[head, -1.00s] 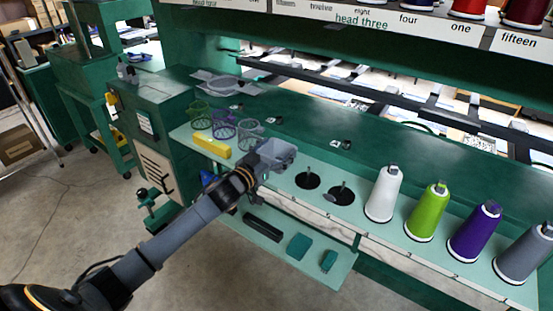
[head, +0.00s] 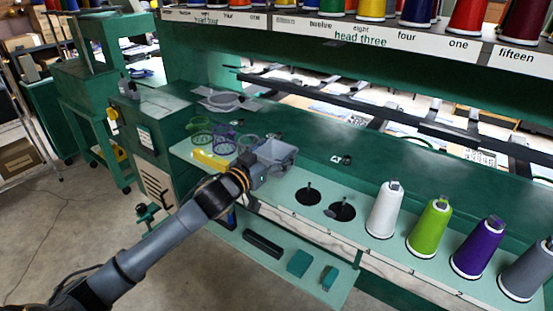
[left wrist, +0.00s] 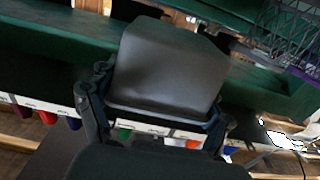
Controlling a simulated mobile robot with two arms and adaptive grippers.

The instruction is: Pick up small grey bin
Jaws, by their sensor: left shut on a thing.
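The small grey bin (head: 278,152) is held above the pale green thread shelf, to the left of two empty spindle discs. My left gripper (head: 257,166) reaches in from the left and is shut on the bin. In the left wrist view the bin (left wrist: 170,65) looks dark and fills the middle, between the two fingers of the left gripper (left wrist: 158,108). The bin's underside and how far it is above the shelf are hard to judge. My right gripper is not in view.
On the shelf to the left are a yellow block (head: 210,160) and wire cups, one of them purple (head: 223,138). White (head: 385,210), green, purple and grey thread cones stand to the right. A lower shelf (head: 285,262) holds several small dark items.

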